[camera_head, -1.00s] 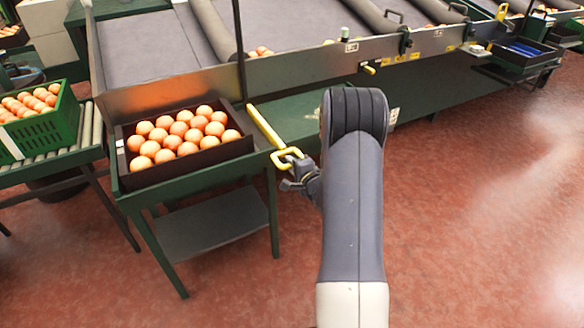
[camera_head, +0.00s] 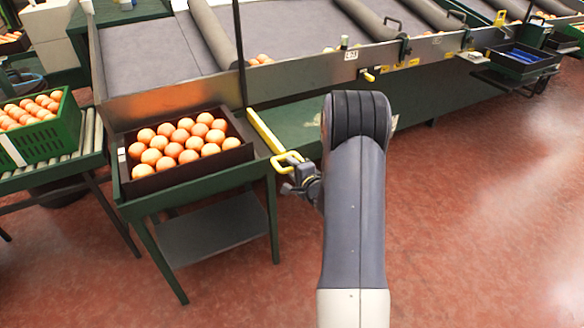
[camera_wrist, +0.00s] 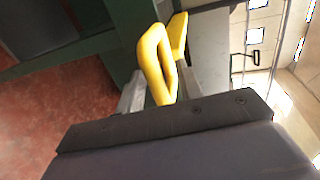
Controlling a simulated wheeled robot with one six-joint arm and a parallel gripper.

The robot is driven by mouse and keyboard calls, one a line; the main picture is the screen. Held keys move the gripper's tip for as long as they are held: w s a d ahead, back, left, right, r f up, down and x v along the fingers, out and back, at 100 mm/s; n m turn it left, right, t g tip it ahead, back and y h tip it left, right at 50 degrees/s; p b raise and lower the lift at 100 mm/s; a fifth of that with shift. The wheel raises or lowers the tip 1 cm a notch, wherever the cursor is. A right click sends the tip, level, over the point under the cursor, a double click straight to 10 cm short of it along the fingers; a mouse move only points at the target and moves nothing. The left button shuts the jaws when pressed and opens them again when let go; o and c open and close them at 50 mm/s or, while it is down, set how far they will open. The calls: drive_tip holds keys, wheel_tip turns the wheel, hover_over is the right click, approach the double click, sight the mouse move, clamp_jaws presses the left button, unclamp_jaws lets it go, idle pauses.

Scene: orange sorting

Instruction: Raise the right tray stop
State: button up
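The right tray stop (camera_head: 264,131) is a yellow bar with a looped handle. It slants along the right end of the dark tray (camera_head: 243,157), which is full of oranges (camera_head: 185,143). My gripper (camera_head: 297,172) is at the loop, at the bar's near end. In the wrist view the yellow loop of the stop (camera_wrist: 153,62) stands between the two grey fingers of my gripper (camera_wrist: 160,92). The fingers flank it closely on both sides and appear closed on it. Part of the fingers is hidden behind my dark wrist housing.
The tray sits on a green stand (camera_head: 160,212) with a lower shelf. A green crate of oranges (camera_head: 67,140) is on a roller conveyor (camera_head: 90,147) at left. The sorting machine's side (camera_head: 300,85) runs behind. Red floor (camera_head: 470,220) is open at right.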

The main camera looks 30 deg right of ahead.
drive_tip(key=v, duration=1)
drive_tip(key=shift+s+p, duration=0.15)
drive_tip(key=shift+p, duration=0.3)
drive_tip(key=b+x, duration=0.1)
drive_tip(key=x, duration=1)
drive_tip(key=shift+s+f, duration=0.1)
drive_tip(key=shift+f, duration=0.2)
